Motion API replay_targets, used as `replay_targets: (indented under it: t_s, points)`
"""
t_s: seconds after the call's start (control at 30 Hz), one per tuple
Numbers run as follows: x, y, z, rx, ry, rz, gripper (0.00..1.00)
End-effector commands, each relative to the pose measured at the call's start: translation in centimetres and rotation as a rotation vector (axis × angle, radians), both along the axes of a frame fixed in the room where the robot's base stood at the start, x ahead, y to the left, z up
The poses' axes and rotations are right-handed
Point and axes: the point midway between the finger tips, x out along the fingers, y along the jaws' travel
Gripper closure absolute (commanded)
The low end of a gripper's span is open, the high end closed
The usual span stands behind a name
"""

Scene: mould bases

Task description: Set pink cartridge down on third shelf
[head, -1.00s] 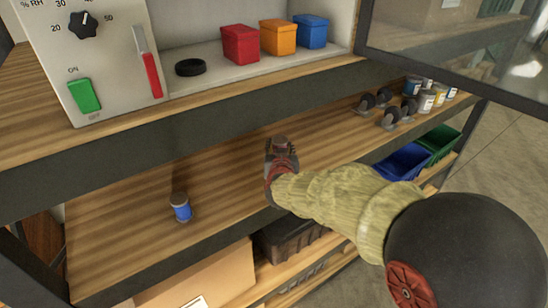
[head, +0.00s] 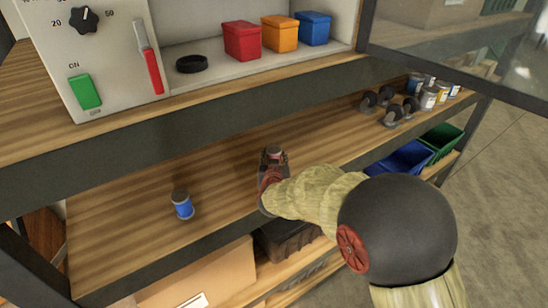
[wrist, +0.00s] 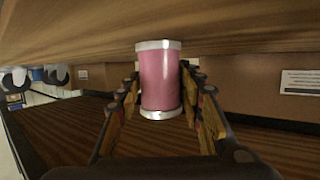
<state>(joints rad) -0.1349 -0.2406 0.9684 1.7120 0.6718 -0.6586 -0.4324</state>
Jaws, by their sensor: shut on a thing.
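The pink cartridge (wrist: 160,80), a cylinder with pale metal end caps, stands upright in the wrist view between the fingers of my gripper (wrist: 162,100). My gripper is shut on it. In the head view my gripper (head: 272,160) is over the wooden shelf (head: 130,220) below the cabinet, and the cartridge is hidden there by my gripper. I cannot tell whether its lower cap touches the shelf. A blue cartridge (head: 182,205) stands upright on the same shelf, to the left of my gripper.
Casters (head: 393,115) and several small cans (head: 428,98) stand on the shelf's right part. The upper shelf edge (head: 200,117) runs above my gripper. A blue bin (head: 402,158), a green bin (head: 442,140) and a cardboard box (head: 200,275) are lower down. Bare wood lies around the blue cartridge.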

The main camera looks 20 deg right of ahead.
Motion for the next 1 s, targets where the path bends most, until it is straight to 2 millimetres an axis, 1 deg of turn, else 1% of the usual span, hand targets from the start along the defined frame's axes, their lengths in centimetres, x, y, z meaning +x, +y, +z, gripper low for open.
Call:
replay_targets:
  t_s: [0.03,0.07,0.37,0.63,0.77,0.87,1.0]
  points:
    - [0.0,0.0,-0.2,0.000,0.000,0.000,0.92]
    - [0.0,0.0,-0.3,0.000,0.001,0.000,0.62]
    - [0.0,0.0,-0.2,0.000,0.001,0.000,0.45]
    - [0.0,0.0,-0.2,0.000,0.000,0.000,0.44]
    - [-0.1,0.0,0.3,0.000,0.000,0.000,0.44]
    - [-1.3,0.4,0.7,-0.001,-0.001,0.002,0.44]
    - [-3.8,1.2,1.5,0.000,-0.001,0.003,0.44]
